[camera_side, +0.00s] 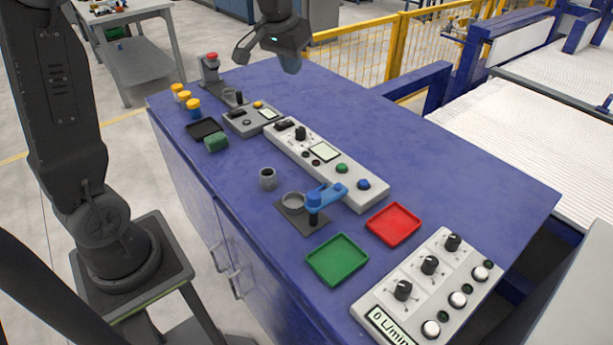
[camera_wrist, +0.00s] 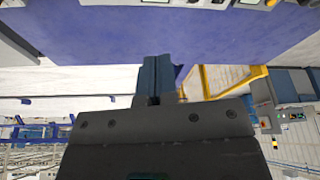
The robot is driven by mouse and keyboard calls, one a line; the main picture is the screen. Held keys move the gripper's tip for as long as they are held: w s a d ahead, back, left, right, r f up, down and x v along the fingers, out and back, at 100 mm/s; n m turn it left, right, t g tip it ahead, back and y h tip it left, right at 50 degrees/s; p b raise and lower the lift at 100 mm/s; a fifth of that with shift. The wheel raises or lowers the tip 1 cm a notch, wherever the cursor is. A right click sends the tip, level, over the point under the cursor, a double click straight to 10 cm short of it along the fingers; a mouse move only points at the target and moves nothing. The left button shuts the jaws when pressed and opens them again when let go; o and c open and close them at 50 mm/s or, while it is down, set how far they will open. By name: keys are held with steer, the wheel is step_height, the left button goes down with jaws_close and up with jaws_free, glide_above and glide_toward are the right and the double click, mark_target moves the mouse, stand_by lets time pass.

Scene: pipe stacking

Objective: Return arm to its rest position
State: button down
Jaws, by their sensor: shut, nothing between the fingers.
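My gripper (camera_side: 291,62) is at the top of the side view, held above the far edge of the blue table (camera_side: 440,175). Its fingers are shut with nothing between them. In the wrist view the shut fingers (camera_wrist: 158,77) point toward the purple-blue table edge. A small grey pipe (camera_side: 268,179) stands upright on the table. A grey ring-like socket (camera_side: 293,201) sits on a dark plate beside a blue clamp lever (camera_side: 325,197). My gripper is far from all of these and touches nothing.
A green tray (camera_side: 337,260), a red tray (camera_side: 393,224) and a knob panel (camera_side: 430,285) are at the near end. A long control box (camera_side: 325,160) runs along the middle. Yellow-capped items (camera_side: 185,97) stand at the far left. A yellow fence (camera_side: 385,50) and conveyor (camera_side: 540,120) lie beyond.

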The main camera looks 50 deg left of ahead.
steer(key=s+d+m, duration=0.1)
steer(key=s+d, duration=0.3)
steer(key=s, duration=0.3)
steer(key=s+d+f+m+t, duration=0.1)
steer(key=s+d, duration=0.2)
steer(key=s, duration=0.5)
steer(key=s+d+m+t+h, duration=0.1)
steer(key=s+d, duration=0.3)
steer(key=s, duration=0.4)
steer(key=shift+d+f, duration=0.2)
steer(key=shift+d, duration=0.15)
